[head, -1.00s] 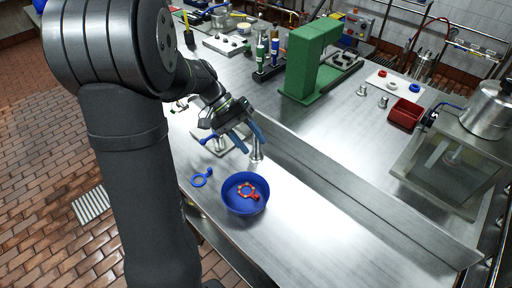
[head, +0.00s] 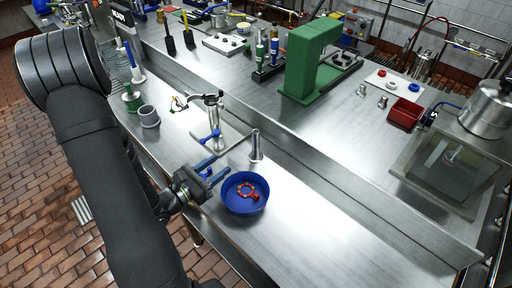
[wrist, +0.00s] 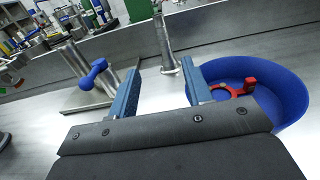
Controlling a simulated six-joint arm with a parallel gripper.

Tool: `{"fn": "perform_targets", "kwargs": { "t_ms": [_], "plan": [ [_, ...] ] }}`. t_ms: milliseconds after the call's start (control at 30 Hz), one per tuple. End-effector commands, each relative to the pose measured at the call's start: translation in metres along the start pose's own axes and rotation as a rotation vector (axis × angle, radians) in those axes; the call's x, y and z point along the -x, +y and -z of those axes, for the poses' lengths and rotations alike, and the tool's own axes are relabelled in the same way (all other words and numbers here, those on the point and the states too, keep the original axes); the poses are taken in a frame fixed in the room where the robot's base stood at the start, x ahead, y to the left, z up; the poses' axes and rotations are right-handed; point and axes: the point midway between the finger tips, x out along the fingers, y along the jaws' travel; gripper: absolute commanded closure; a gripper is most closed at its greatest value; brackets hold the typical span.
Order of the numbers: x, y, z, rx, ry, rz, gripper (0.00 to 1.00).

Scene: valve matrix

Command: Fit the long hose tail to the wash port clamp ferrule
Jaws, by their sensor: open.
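A long metal hose tail (head: 256,146) stands upright on the steel bench. It shows in the wrist view (wrist: 163,48) just beyond the gap between my fingers. A metal fitting (head: 213,118) rises from a plate to its left, with a blue clamp handle (head: 210,137) on it; I take this for the wash port. The blue handle also shows in the wrist view (wrist: 93,73), left of my fingers. Which part is the ferrule is hard to tell. My gripper (head: 210,169) is open and empty, low over the bench, left of the blue bowl.
The blue bowl (head: 232,207) holds a red clamp (head: 247,191) close to my right finger. A raised steel ledge (head: 330,182) runs behind the hose tail. A grey cup (head: 149,117) stands at left. Two short fittings (head: 361,91) and a red bin (head: 405,114) lie beyond.

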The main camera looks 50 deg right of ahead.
Motion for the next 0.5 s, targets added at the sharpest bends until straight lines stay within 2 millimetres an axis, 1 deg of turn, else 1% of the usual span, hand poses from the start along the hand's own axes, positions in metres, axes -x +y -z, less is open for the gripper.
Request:
{"fn": "perform_targets", "kwargs": {
  "t_ms": [33, 267, 500],
  "plan": [
    [-0.007, -0.001, 0.0, -0.002, 0.0, 0.007, 0.55],
    [-0.039, -0.002, -0.001, -0.004, -0.001, 0.008, 0.55],
    [-0.076, -0.002, -0.001, -0.006, -0.001, 0.009, 0.55]
  ]
}}
